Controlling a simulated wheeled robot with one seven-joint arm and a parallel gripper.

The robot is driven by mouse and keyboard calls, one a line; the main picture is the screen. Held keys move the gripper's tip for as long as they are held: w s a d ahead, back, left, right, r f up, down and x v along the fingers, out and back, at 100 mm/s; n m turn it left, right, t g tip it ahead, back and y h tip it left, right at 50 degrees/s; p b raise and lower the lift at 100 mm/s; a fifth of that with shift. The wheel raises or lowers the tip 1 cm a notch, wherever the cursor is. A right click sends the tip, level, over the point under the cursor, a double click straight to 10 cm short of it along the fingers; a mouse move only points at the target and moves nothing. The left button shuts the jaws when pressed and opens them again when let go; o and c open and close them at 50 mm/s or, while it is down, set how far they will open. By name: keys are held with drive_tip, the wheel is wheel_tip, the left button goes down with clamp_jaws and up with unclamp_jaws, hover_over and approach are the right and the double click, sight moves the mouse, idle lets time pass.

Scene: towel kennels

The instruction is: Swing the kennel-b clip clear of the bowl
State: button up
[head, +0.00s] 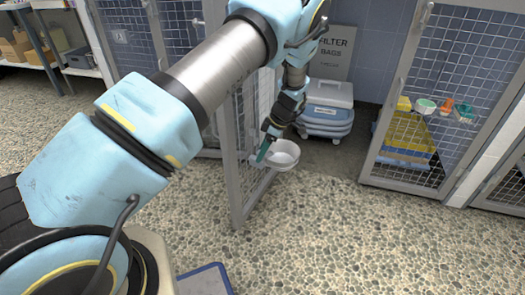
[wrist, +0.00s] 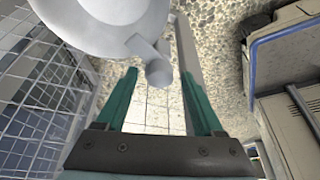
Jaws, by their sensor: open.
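A white bowl (head: 284,152) hangs at the free-edge side of an open mesh kennel door (head: 236,165) in the head view. In the wrist view the bowl (wrist: 100,22) fills the top left. A grey clip (wrist: 157,70) with a rounded end reaches from beside the bowl's rim. My gripper (head: 263,152) is beside the bowl in the head view. In the wrist view my gripper (wrist: 160,76) has its teal fingers apart, with the clip's end between or just beyond the tips. I cannot tell whether they touch it. The clip is too small to make out in the head view.
A blue-edged mat (head: 205,281) lies at the bottom. The pebbled floor between is clear.

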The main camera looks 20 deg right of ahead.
clamp_jaws()
idle(0.5)
